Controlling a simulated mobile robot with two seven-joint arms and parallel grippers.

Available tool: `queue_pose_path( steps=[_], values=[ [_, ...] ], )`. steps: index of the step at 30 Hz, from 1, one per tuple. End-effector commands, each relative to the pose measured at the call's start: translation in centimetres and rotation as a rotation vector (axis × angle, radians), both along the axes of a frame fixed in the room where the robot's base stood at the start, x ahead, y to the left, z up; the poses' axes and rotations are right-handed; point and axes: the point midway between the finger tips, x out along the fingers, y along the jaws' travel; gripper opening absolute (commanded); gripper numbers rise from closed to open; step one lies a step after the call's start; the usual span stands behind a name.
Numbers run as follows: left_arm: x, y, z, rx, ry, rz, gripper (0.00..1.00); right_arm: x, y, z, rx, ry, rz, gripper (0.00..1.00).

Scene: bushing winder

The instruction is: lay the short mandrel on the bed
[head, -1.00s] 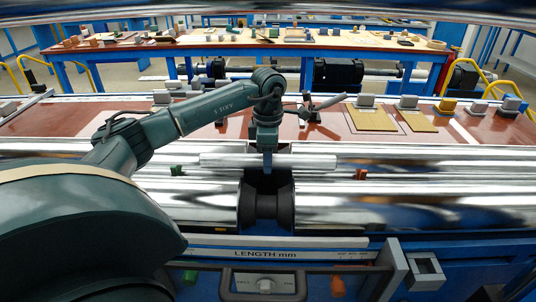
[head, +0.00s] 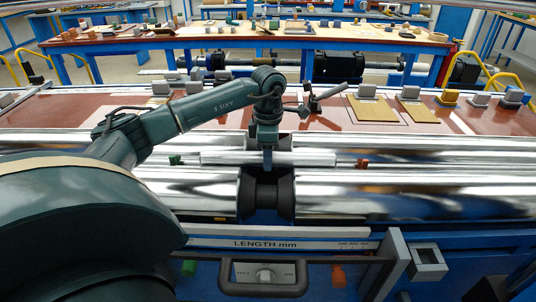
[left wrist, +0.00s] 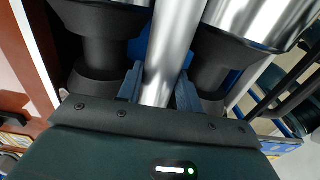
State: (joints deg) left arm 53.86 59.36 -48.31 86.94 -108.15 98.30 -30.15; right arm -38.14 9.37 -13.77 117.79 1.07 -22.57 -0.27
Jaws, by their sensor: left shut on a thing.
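The short mandrel (head: 225,158) is a bright silver rod, lying level from left to right between the back and front polished rollers of the bed (head: 400,190). My left gripper (head: 267,160) comes down from above and is shut on the mandrel near its middle. The left wrist view shows the mandrel (left wrist: 172,45) between the blue fingers of the gripper (left wrist: 158,90), with a roller on each side. I cannot tell whether the mandrel touches the rollers. A green marker (head: 176,160) is beyond its left end and a red marker (head: 362,163) beyond its right end.
A black grooved collar (head: 266,195) interrupts the front roller below the gripper. A length scale (head: 265,243) and a handle (head: 264,278) are at the front. A red-brown top (head: 470,122) with grey blocks and a lever (head: 328,92) lies behind the rollers.

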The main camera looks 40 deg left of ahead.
Motion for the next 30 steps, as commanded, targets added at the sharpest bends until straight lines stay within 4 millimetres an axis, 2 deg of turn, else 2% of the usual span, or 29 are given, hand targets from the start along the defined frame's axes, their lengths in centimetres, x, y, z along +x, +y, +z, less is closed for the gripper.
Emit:
queue_pose_path(
  steps=[14, 15, 24, 30],
  values=[
    [0.05, 0.0, -0.56, 0.0, -0.003, 0.0, 0.0, 0.16, -0.14, -0.6, -0.002, 0.002, -0.004, 0.36],
    [0.06, 0.0, -0.57, 0.0, -0.003, 0.0, 0.37, 0.16, -0.14, -0.63, -0.002, 0.002, -0.004, 0.36],
    [0.03, 0.0, -0.59, 0.0, -0.001, 0.0, 0.61, 0.08, -0.14, -0.65, -0.002, 0.004, -0.004, 0.36],
    [-0.05, -0.01, -0.77, 0.0, 0.003, 0.0, 0.61, -0.16, -0.11, -0.76, -0.002, 0.008, -0.004, 0.36]
  ],
)
